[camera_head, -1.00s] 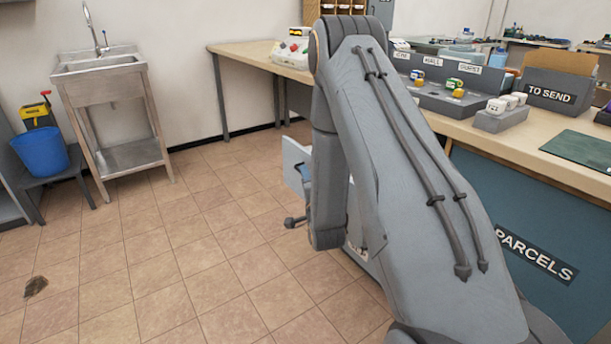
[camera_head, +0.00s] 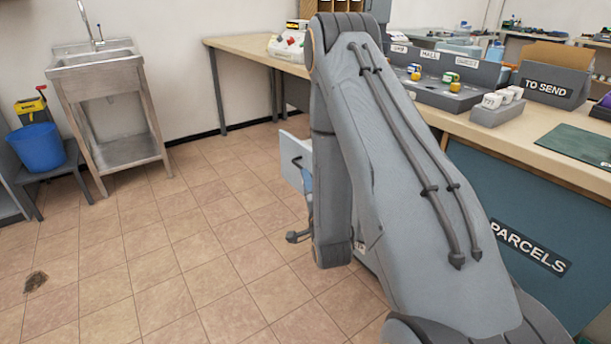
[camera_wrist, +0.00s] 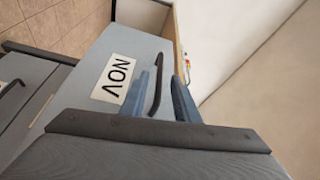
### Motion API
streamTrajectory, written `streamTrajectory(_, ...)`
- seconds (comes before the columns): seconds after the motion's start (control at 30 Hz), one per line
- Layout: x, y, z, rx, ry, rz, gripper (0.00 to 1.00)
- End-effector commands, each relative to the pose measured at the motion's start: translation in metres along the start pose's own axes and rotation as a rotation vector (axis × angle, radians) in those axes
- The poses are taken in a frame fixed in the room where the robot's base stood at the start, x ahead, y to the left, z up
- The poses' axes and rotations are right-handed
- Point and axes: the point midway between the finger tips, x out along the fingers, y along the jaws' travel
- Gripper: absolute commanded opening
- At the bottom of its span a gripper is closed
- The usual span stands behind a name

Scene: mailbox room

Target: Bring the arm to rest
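My arm bends down in the middle of the head view, and its forearm hides most of my gripper there. In the wrist view my gripper (camera_wrist: 168,97) shows two blue fingers with a gap between them. A grey front with a white NOV label (camera_wrist: 115,78) lies just beyond the fingers. Its dark bar handle (camera_wrist: 156,88) shows close to the fingers; I cannot tell whether they touch it. In the head view a pale panel (camera_head: 292,155) stands out left of my forearm.
The counter (camera_head: 500,135) at right, marked PARCELS, bears a labelled sorter (camera_head: 445,97), a TO SEND box (camera_head: 548,88) and a green mat (camera_head: 580,145). A sink (camera_head: 100,65) and a blue bucket (camera_head: 37,148) stand at left. The tiled floor (camera_head: 170,255) between is mostly clear.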

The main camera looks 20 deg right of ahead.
Motion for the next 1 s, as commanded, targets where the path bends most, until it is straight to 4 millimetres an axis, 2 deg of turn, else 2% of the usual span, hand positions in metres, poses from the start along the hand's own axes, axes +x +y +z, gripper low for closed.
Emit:
streamTrajectory(0.13, -0.007, 0.0, 0.0, 0.0, 0.0, 0.002, 0.28)
streamTrajectory(0.67, -0.004, -0.002, 0.003, -0.013, -0.007, 0.012, 0.28)
streamTrajectory(0.77, 0.003, -0.008, 0.012, -0.058, -0.032, 0.058, 0.28)
streamTrajectory(0.9, 0.013, -0.021, 0.038, -0.186, -0.112, 0.184, 0.28)
streamTrajectory(1.0, 0.012, -0.032, 0.059, -0.302, -0.193, 0.288, 0.28)
